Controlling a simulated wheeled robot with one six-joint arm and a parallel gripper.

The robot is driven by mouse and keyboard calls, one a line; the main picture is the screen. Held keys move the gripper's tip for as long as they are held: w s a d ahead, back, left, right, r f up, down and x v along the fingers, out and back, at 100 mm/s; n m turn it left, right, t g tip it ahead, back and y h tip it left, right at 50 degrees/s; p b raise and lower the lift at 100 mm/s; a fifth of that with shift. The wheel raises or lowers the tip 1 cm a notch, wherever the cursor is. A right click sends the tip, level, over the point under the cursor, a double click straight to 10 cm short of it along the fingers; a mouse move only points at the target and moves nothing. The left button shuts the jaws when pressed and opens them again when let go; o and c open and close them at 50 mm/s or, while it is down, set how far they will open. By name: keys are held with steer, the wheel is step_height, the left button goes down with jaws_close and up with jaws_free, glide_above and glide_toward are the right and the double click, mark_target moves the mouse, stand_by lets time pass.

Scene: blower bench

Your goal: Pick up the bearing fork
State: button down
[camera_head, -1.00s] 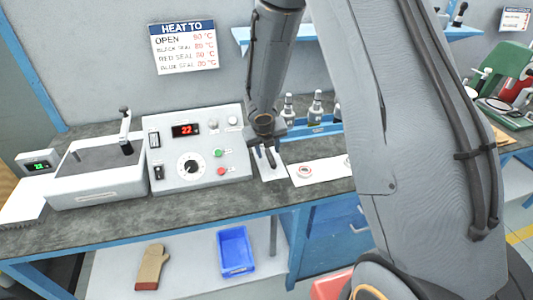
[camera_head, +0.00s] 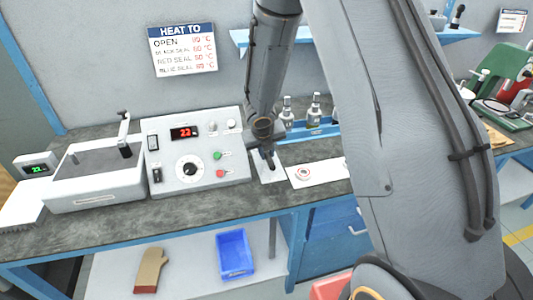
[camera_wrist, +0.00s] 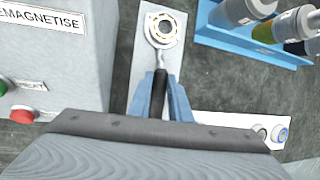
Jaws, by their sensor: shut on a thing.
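The bearing fork (camera_wrist: 158,95) shows in the wrist view, with a black handle and a pale metal ring end. A bearing (camera_wrist: 165,28) sits in the ring end. The fork is over a white mat (camera_wrist: 146,62); I cannot tell whether it touches it. My gripper (camera_wrist: 160,85) is shut on the black handle, one finger on each side. In the head view my gripper (camera_head: 269,160) points down over the mat (camera_head: 272,178), and the fork is mostly hidden.
The demagnetiser box (camera_head: 203,155) stands close left of my gripper. A blue rack (camera_wrist: 250,38) with several bottles stands behind and right. A white strip (camera_head: 318,173) with small rings lies to the right. A heater tank (camera_head: 95,180) is farther left.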

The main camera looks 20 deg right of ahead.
mark_target(267, 154)
step_height(267, 154, up, 10)
steer(key=p, duration=0.4)
steer(key=shift+f, duration=0.15)
stand_by(0.8)
